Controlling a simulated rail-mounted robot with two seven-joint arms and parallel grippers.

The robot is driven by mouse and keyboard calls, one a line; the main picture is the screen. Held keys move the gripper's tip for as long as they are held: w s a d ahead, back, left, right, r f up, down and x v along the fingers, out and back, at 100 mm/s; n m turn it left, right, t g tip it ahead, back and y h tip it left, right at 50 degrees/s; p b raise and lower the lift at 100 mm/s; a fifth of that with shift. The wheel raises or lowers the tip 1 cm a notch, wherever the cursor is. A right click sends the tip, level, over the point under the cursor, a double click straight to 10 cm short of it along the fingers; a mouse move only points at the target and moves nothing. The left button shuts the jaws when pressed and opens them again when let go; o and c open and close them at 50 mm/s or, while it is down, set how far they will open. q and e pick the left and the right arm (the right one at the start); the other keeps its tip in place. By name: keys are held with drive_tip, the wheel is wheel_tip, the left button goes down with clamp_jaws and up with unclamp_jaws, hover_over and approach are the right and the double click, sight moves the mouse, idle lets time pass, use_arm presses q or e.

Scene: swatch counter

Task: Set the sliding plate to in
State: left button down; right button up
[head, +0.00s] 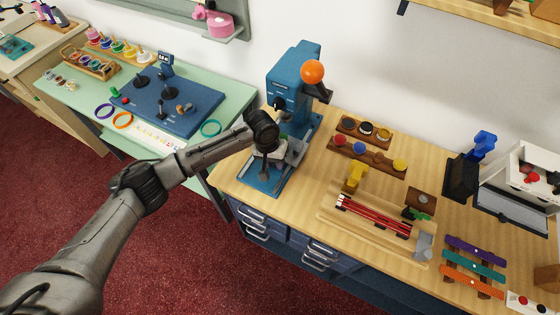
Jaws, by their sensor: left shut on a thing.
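A blue press-like machine (286,85) with an orange ball knob (312,72) stands at the back left corner of the wooden counter. A light grey sliding plate (297,150) shows low on the machine, above its blue base (262,187). My left gripper (265,168) points down at the front of the machine. It is shut on a part there, seemingly the sliding plate. The gripper and wrist hide the held part and some of the plate, so how far in the plate sits is hard to tell. My right gripper is not in view.
On the wooden counter to the right are racks of coloured pots (368,153), a wooden tray with red rods (374,216) and coloured bars (473,265). A green table (75,98) with a blue board (166,108) and coloured rings stands to the left.

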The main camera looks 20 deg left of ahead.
use_arm(q)
drive_tip(key=c, duration=0.9)
unclamp_jaws()
drive_tip(key=shift+r, duration=0.1)
wheel_tip(320, 180, up, 13)
drive_tip(key=a+p, duration=0.2)
drive_tip(key=shift+s+a+r, duration=0.15)
drive_tip(key=shift+a+r, duration=0.05)
drive_tip(key=shift+a, duration=0.15)
